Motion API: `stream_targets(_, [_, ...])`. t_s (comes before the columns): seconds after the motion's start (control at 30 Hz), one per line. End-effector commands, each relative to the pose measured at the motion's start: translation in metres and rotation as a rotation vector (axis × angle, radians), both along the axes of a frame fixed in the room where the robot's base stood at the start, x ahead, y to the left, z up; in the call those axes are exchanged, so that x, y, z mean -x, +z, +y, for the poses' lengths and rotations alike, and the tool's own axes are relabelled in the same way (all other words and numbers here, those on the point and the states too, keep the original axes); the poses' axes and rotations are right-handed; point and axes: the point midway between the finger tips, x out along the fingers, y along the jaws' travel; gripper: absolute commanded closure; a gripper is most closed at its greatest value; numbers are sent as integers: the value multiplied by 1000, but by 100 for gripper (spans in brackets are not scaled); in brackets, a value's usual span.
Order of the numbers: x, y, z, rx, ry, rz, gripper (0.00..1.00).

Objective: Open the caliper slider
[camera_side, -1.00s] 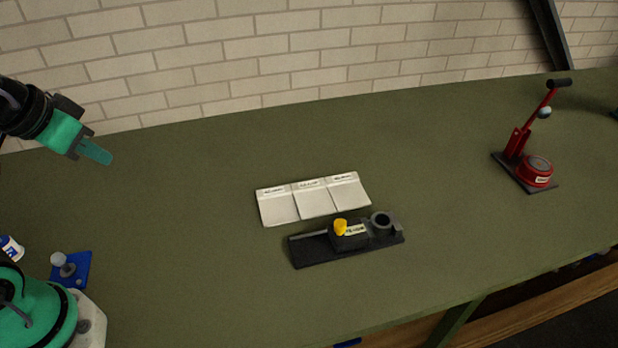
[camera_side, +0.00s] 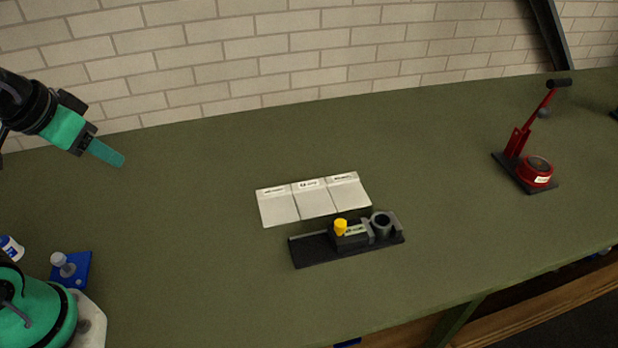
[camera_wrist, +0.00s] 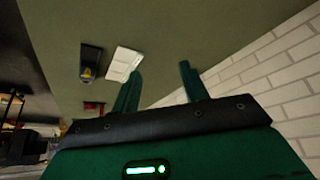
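The caliper slider is a dark block (camera_side: 352,238) with a yellow knob (camera_side: 341,227) on top, sitting on a black rail base (camera_side: 312,252) in the middle of the bench. The block is beside a dark round ring (camera_side: 381,225) at the base's right end. The caliper with its yellow knob (camera_wrist: 87,73) also shows small in the wrist view. My gripper (camera_side: 121,160) is high at the left in the side view, far from the caliper. In the wrist view its two fingers (camera_wrist: 160,73) are apart with nothing between them.
A tray of three white panels (camera_side: 315,199) lies just behind the caliper. A red lever press (camera_side: 536,172) stands at the far right. A blue plate with a grey knob (camera_side: 78,270) lies at the left. The bench (camera_side: 200,220) between my gripper and the caliper is clear.

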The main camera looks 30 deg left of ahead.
Motion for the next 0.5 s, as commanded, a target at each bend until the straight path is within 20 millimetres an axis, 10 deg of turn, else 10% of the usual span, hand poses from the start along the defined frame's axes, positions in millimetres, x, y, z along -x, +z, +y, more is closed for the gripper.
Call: stream_targets(0.5, [-71, 23, -45, 0, -125, 117, 56])
